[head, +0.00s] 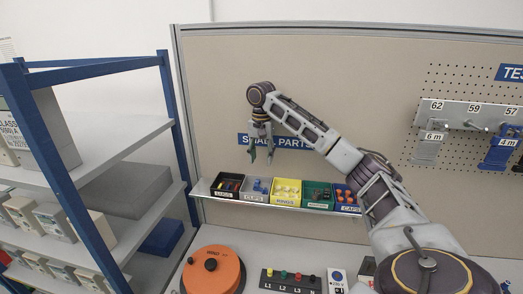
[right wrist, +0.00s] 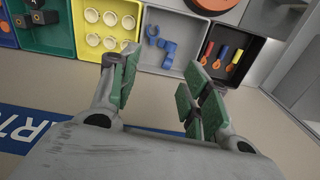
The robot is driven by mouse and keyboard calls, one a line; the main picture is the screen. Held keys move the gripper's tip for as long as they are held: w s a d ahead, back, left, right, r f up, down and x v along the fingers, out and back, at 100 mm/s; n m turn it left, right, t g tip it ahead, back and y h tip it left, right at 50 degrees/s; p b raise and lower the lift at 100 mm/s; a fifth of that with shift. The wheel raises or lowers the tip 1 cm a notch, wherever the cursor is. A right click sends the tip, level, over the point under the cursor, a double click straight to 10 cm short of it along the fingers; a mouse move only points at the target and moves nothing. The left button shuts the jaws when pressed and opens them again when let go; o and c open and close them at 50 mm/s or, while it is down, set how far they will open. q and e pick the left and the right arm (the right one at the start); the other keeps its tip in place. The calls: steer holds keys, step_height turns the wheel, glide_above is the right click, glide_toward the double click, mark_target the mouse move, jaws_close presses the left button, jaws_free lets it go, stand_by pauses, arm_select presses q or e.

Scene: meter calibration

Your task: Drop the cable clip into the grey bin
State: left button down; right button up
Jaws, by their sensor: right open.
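My right gripper (head: 261,156) is open in front of the backboard, pointing down above the row of small bins. In the right wrist view its green-padded fingers (right wrist: 160,70) are apart with nothing held between them. The grey bin (head: 255,198) is second from the left on the shelf, a little below the fingers. In the right wrist view the grey bin (right wrist: 183,17) lies beyond the fingertips. Blue cable clips (right wrist: 168,50) lie inside it, a small one and a longer one. My left gripper is not in view.
A black bin (head: 228,195) with coloured parts stands left of the grey bin, and a yellow bin (head: 285,201) with rings stands right. Green and blue bins follow. An orange reel (head: 213,270) and a terminal strip (head: 290,280) are on the bench below. Shelving (head: 100,160) is at left.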

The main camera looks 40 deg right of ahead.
steer(key=shift+r, duration=1.25)
steer(key=shift+r, duration=0.1)
stand_by(0.5)
